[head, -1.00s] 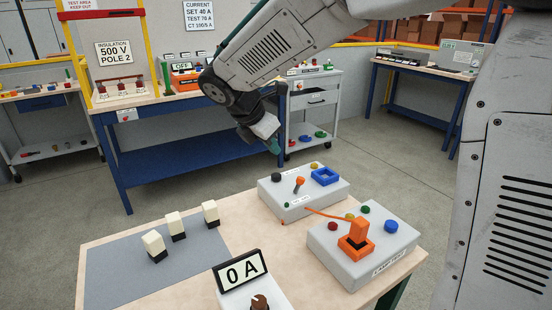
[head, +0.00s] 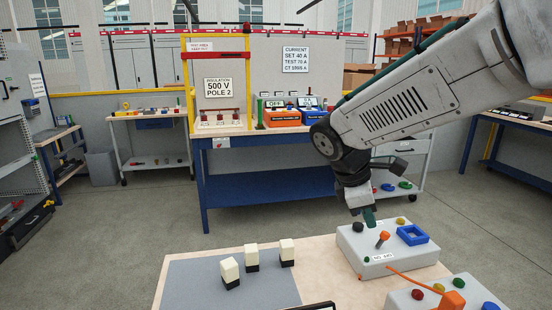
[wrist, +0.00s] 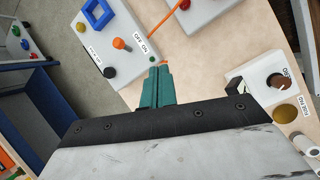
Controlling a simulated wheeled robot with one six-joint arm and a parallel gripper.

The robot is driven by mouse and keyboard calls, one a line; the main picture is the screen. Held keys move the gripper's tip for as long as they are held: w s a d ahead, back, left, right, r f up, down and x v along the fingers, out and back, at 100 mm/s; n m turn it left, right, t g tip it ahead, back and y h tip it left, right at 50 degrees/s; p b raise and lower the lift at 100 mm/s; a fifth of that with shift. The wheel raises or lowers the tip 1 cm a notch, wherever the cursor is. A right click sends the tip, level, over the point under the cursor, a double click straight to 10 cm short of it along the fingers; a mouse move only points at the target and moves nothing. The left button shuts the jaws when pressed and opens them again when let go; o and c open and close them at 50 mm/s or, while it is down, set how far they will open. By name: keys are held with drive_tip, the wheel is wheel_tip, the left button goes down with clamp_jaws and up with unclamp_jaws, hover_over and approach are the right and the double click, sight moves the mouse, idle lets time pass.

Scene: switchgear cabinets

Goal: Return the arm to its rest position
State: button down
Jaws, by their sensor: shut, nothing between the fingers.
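My gripper (head: 369,217) hangs from my arm on the right of the head view, fingers pointing down, at the left edge of a grey control box (head: 400,262) as seen there. In the wrist view its green fingers (wrist: 157,86) are together with nothing between them. Their tips show close to the same grey box (wrist: 97,45) with the orange toggle; I cannot tell the exact gap. The arm is bent at the elbow and raised over the near table (head: 320,262).
Several cream-and-black blocks (head: 229,271) stand on a grey mat (head: 195,281). A second box (head: 408,298) with an orange plug (head: 451,301) and cable sits at the front right. A blue bench (head: 262,187) stands behind, with open floor (head: 140,225) to the left.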

drive_tip(key=s+d+m+y, duration=0.2)
drive_tip(key=s+m, duration=0.5)
drive_tip(key=s, duration=0.5)
drive_tip(key=s+d+r+m+y, duration=0.1)
drive_tip(key=s+d+m+y, duration=0.2)
drive_tip(key=s+m, duration=0.5)
drive_tip(key=s+d, duration=0.1)
drive_tip(key=s, duration=0.3)
drive_tip(key=shift+s+t, duration=0.3)
drive_tip(key=shift+s, duration=0.1)
